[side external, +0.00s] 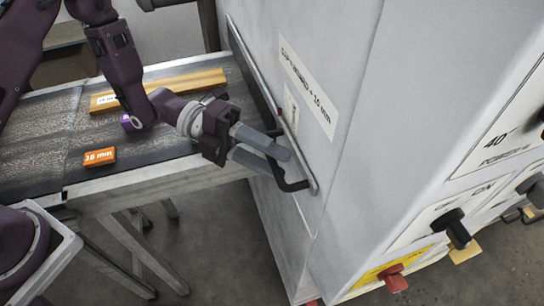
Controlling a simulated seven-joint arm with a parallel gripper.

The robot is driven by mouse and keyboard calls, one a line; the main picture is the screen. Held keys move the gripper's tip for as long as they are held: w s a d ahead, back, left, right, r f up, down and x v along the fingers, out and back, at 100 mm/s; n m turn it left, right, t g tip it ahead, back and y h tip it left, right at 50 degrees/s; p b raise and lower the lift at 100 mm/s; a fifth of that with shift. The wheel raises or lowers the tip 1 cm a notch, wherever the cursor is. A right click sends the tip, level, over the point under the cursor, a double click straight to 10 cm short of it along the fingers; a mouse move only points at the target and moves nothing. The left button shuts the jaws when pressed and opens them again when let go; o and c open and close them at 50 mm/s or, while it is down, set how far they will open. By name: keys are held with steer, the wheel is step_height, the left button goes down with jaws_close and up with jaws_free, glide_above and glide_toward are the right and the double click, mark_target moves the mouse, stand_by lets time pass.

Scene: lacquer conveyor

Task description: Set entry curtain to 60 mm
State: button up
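The entry curtain's apparent adjuster is a black handle (291,186) on a long metal slot rail (243,52) on the side of the light grey machine housing. A small red mark (280,112) shows on the rail just above the handle. My gripper (281,163) reaches in from the left at the handle. Its two grey fingers are spaced apart and overlap the handle in the picture. The fingertips hide part of the handle, so I cannot tell whether they grip it. A white label (307,94) beside the rail has text ending in "10 mm".
On the dark conveyor belt (40,140) lie a long orange bar (190,83), a small purple block (127,122) and an orange block (100,157) with an mm label. Black knobs (457,232) and a red knob (395,281) stick out of the housing's right face.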

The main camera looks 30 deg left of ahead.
steer(key=shift+d, duration=0.1)
steer(key=shift+c, duration=0.4)
jaws_close()
stand_by(0.9)
